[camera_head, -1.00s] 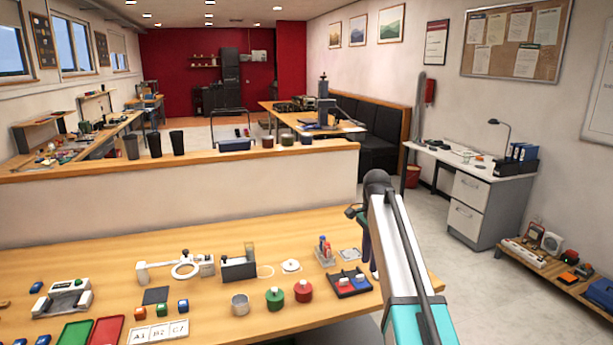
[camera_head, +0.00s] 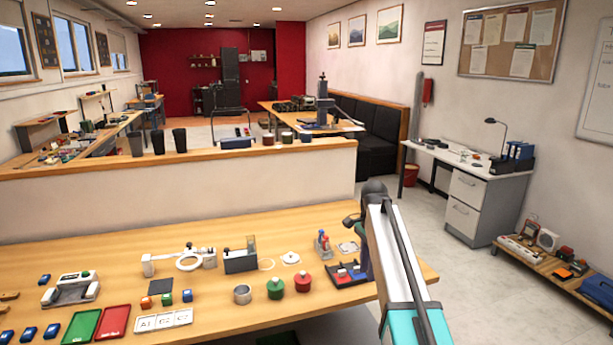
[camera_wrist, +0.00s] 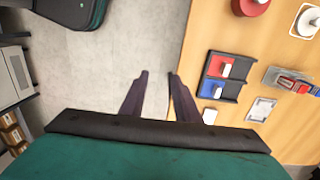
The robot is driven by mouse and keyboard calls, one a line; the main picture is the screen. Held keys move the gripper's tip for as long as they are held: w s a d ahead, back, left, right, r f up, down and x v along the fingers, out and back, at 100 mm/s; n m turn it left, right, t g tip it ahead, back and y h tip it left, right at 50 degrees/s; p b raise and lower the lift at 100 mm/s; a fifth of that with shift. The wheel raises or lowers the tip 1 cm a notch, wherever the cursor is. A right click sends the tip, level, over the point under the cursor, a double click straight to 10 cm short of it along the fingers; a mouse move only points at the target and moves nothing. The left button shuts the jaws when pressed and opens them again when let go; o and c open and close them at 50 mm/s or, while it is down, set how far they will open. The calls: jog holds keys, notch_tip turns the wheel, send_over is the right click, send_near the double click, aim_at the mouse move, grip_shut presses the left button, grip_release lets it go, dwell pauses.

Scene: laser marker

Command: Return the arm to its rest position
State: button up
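My arm rises at the right front of the head view. My gripper shows at its far end, mostly hidden behind the arm's dark joint. In the wrist view my gripper (camera_wrist: 158,76) has its two dark fingers apart, with only grey floor between them. It is empty. The right finger lies close to the edge of the wooden bench (camera_wrist: 188,70) in that view. The bench (camera_head: 215,290) spans the front of the head view. A black tray (camera_head: 349,281) with a red and a blue block is close to the arm; it also shows in the wrist view (camera_wrist: 233,88).
Red (camera_head: 303,283) and green (camera_head: 275,289) lidded pots and a metal cup (camera_head: 242,294) stand left of the black tray. A pen holder (camera_head: 323,246) is behind it. Green (camera_head: 82,325) and red (camera_head: 114,321) trays lie at front left. Open floor (camera_head: 465,300) lies right of the bench.

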jog(key=s+f+g, duration=0.2)
jog(key=s+f, duration=0.4)
jog(key=f, duration=0.5)
jog(key=s+a+f+n+g, duration=0.1)
jog(key=s+f, duration=0.5)
jog(key=f, duration=0.5)
jog(key=s+f+g, duration=0.2)
jog(key=s+f, duration=0.5)
jog(key=f, duration=0.4)
jog(key=s+f+n, duration=0.4)
jog(key=s+f, duration=0.2)
jog(key=s, duration=0.4)
jog(key=s+f+n+b, duration=0.1)
jog(key=s+f+n, duration=0.4)
jog(key=s, duration=0.6)
jog(key=s+f+n, duration=0.4)
jog(key=s+f, duration=0.3)
jog(key=s, duration=0.3)
jog(key=shift+s+a+f+n+b, duration=0.3)
jog(key=shift+a+f, duration=0.05)
jog(key=shift+f, duration=0.05)
